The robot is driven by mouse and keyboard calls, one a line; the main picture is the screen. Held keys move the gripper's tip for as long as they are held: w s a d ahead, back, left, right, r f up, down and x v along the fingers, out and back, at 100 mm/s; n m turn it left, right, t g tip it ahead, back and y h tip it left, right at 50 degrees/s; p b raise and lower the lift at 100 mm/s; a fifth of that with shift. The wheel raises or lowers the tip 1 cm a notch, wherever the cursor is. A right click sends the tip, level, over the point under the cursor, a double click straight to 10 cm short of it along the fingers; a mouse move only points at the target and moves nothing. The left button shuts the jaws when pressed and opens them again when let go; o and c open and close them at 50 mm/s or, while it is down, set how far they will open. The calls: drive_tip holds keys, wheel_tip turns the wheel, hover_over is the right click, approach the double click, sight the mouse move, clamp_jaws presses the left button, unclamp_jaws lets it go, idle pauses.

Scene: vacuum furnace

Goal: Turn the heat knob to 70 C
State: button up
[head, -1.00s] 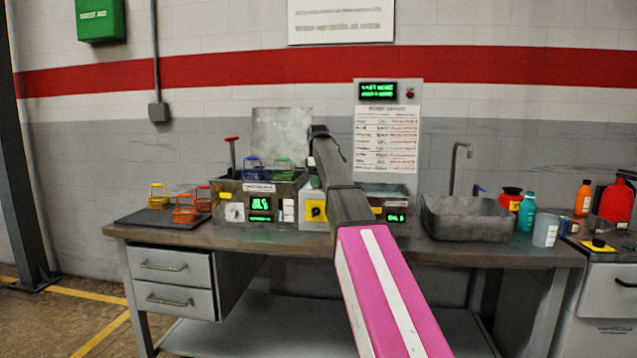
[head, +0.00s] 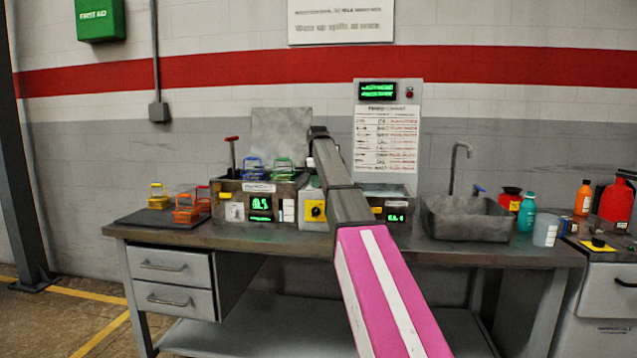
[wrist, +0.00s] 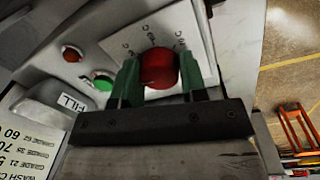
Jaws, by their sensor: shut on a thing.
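A round red knob (wrist: 158,68) sits on a white dial plate (wrist: 196,35) with dark printed marks in the wrist view. My gripper (wrist: 160,78) has its two green fingers on either side of this knob and is shut on it. The fingers and the knob hide part of the dial, so I cannot read the setting. In the head view my arm crosses the bench, and I cannot make out the gripper or the red knob there. A tank unit (head: 222,188) with a green lit display (head: 260,204) stands on the bench, its digits blurred.
A red button (wrist: 72,54), a green button (wrist: 103,82) and a FILL label (wrist: 72,102) lie beside the dial. Orange (head: 186,212) and yellow (head: 158,198) baskets stand on a dark mat at left. A sink (head: 468,215) is at right.

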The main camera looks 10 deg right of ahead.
drive_tip(key=m, duration=0.7)
drive_tip(key=shift+a+m, duration=0.1)
drive_tip(key=shift+m, duration=0.3)
drive_tip(key=m, duration=0.7)
drive_tip(key=shift+w+g, duration=0.1)
drive_tip(key=shift+g, duration=0.3)
drive_tip(key=m, duration=1.4)
drive_tip(key=shift+w, duration=0.1)
drive_tip(key=o, duration=0.9)
